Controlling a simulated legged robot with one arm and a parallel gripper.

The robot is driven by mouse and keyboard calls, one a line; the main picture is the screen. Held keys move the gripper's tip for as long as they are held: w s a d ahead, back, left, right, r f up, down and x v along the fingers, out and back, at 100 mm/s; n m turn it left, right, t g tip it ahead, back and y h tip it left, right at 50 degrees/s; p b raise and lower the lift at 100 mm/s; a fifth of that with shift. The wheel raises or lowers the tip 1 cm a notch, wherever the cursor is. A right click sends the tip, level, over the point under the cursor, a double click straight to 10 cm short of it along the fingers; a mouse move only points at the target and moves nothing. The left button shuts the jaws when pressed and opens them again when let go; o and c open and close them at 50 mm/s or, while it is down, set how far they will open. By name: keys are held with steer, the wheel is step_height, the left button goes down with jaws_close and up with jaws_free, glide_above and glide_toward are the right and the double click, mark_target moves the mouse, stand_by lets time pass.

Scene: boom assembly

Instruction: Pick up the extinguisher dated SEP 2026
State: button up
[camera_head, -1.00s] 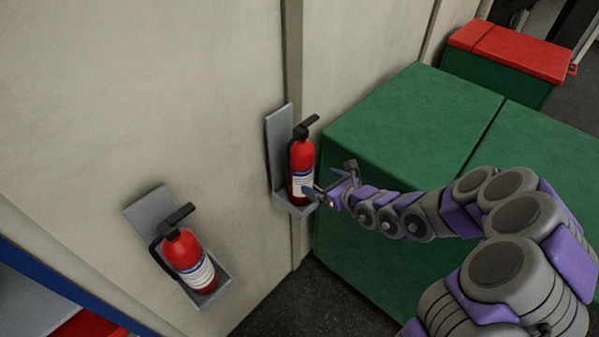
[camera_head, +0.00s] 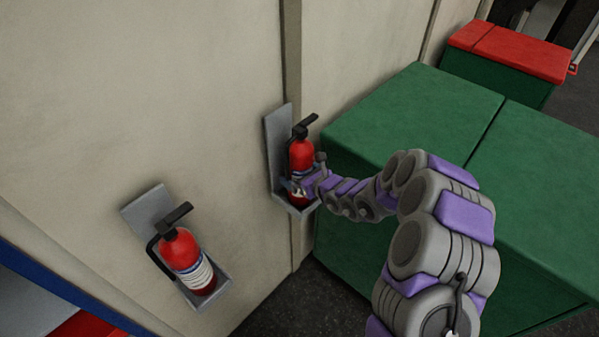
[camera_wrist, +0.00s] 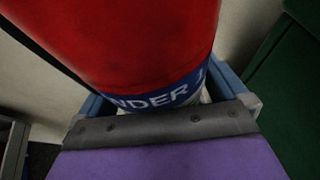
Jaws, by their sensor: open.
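Two red fire extinguishers stand in grey wall brackets. The right extinguisher (camera_head: 302,155) is upright in its bracket (camera_head: 277,140), and my gripper (camera_head: 298,188) is open at its lower body, partly covering its label. In the wrist view the red body and blue label band of this extinguisher (camera_wrist: 125,45) fill the upper middle, between the blue fingers of my gripper (camera_wrist: 155,95). The band reads "NDER 1" in part; no date is readable. The left extinguisher (camera_head: 181,252) sits in its own bracket (camera_head: 147,208), label facing out, its date too small to read.
A beige wall (camera_head: 150,90) carries both brackets. A large green box (camera_head: 400,115) stands right of the right bracket, under and beside my arm. A red-topped green box (camera_head: 510,52) is at the back right. Dark floor (camera_head: 300,305) shows at the bottom.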

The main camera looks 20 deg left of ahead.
steer(key=c, duration=1.8)
